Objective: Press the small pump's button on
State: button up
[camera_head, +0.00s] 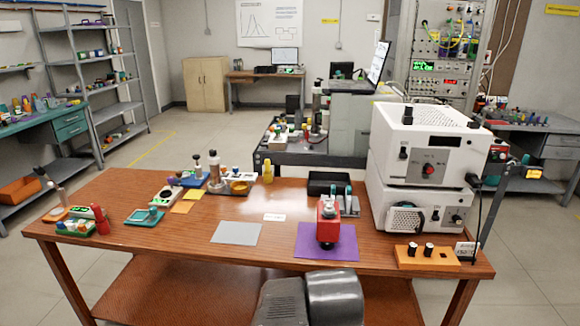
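A small red device (328,218) with a dark lower front stands on a purple mat (310,244) near the front of the wooden table (190,236). It may be the small pump, but I cannot tell for certain. No button can be made out on it at this size. Grey rounded parts of my own arm show at the bottom middle, in front of the table's edge. My gripper's fingers are not in view.
Two stacked white instruments (431,145) stand right of the red device. An orange box (427,257) with dark knobs sits before them. A black tray (329,182) lies behind. A grey mat (237,233) and clear tabletop are left; small items crowd the far left.

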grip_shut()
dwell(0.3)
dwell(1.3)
